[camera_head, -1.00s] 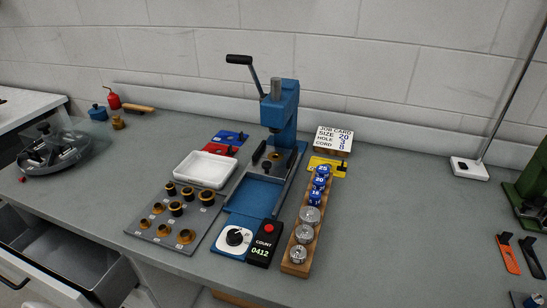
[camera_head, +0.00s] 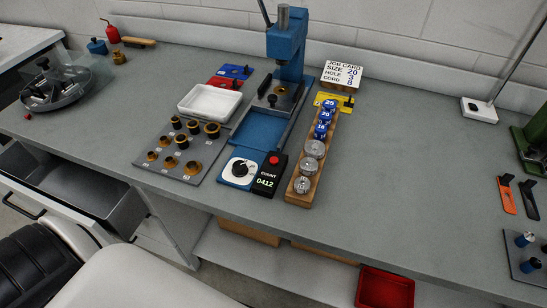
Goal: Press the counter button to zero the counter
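The black counter (camera_head: 268,176) stands on the bench at the front of the blue press (camera_head: 287,45). Its display reads 0412 under the word COUNT. A round red button (camera_head: 274,160) sits at its top end. The counter lies between a blue and white dial box (camera_head: 240,169) on its left and a wooden rack (camera_head: 299,190) on its right. Neither of my grippers shows in the view, and nothing covers the button.
A grey plate with brass bushings (camera_head: 182,150) and a white tray (camera_head: 209,103) lie left of the counter. The job card (camera_head: 344,72) stands behind the rack. Bench right of the rack is clear (camera_head: 400,170). An open drawer (camera_head: 75,190) juts out at left.

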